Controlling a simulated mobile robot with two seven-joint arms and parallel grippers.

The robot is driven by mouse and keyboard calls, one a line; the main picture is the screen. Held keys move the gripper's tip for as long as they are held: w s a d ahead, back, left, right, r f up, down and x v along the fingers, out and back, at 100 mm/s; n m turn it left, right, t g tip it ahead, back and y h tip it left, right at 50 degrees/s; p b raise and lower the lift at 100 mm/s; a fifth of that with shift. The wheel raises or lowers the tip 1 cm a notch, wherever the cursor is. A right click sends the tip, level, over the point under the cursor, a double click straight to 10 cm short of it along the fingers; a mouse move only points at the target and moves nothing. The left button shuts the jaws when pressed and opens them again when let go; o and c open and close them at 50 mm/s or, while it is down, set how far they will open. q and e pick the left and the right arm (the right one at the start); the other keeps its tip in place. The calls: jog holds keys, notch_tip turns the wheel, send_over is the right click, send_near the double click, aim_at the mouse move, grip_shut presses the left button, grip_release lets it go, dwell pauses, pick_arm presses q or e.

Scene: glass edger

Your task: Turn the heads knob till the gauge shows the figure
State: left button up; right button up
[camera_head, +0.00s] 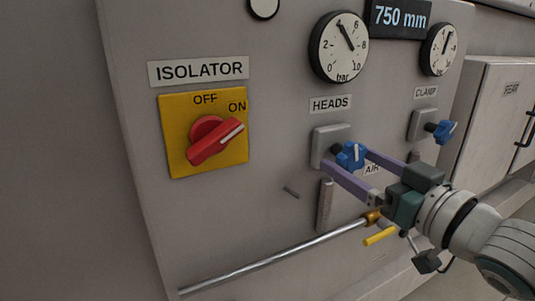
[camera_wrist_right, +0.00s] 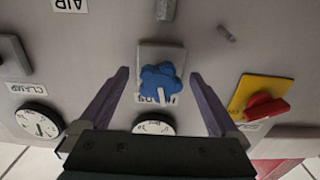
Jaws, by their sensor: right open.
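The blue heads knob (camera_head: 351,155) sits on a grey plate under the HEADS label (camera_head: 330,104). It also shows in the right wrist view (camera_wrist_right: 158,82), with a white mark on it. The bar gauge (camera_head: 339,46) is above the label; its dark needle points up, near the 4. My right gripper (camera_head: 346,158) is open, its two purple fingers on either side of the knob. In the right wrist view the knob lies between the fingertips (camera_wrist_right: 160,75), with visible gaps on both sides. My left gripper is not in view.
The red isolator switch (camera_head: 214,141) on its yellow plate is to the left. The blue clamp knob (camera_head: 441,132) and its gauge (camera_head: 440,49) are to the right. A yellow-handled valve (camera_head: 380,236) and steel pipe (camera_head: 275,258) run below my right gripper.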

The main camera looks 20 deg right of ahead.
jog(key=shift+w, duration=0.25)
jog(key=c, duration=1.4)
jog(key=shift+o, duration=0.2)
jog(key=shift+n, duration=0.3)
jog(key=n, duration=0.4)
jog(key=shift+d+n, duration=0.15)
jog(key=shift+n, duration=1.95)
jog(key=shift+r, duration=0.1)
